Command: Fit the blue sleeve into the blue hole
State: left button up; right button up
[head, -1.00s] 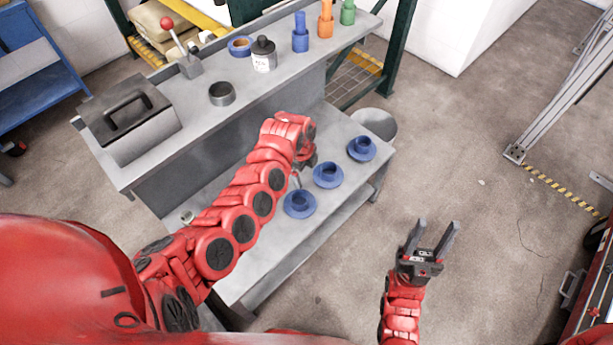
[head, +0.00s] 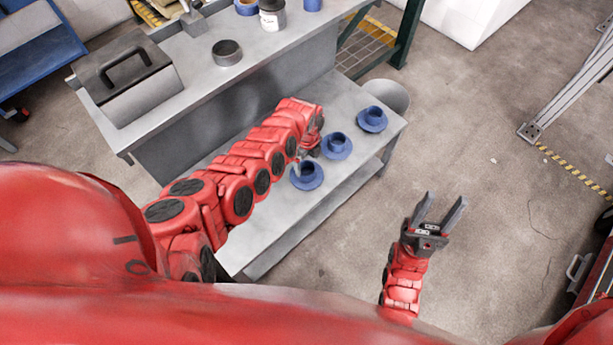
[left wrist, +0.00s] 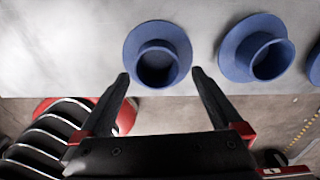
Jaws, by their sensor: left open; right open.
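Three blue flanged sleeves stand in a row on the lower grey shelf: a near one (head: 306,176), a middle one (head: 337,146) and a far one (head: 372,119). My left gripper (head: 303,160) is over the shelf by the near sleeve, partly hidden by its own arm. In the left wrist view, its open fingers (left wrist: 160,76) point at one sleeve (left wrist: 157,42), a tip on either side, with nothing held. A second sleeve (left wrist: 254,48) is to the right. My right gripper (head: 439,213) is open and empty over the floor. I cannot make out a separate blue hole.
The upper shelf (head: 195,88) carries a grey toolbox (head: 135,95), a dark metal ring (head: 227,52), a bottle (head: 271,14), a blue tape roll (head: 246,6) and a cut-off blue part (head: 313,5). A round bin (head: 388,95) stands behind the lower shelf.

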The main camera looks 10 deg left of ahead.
aim_at(306, 168)
pick_arm(q)
notch_tip(306, 168, down, 5)
jog(key=shift+s+a+r+b, duration=0.15)
jog(key=shift+r+b, duration=0.05)
jog(key=shift+b, duration=0.85)
jog(key=shift+r, duration=0.1)
jog(key=shift+c, duration=0.9)
jog(key=c, duration=1.3)
jog(key=shift+r, duration=0.15)
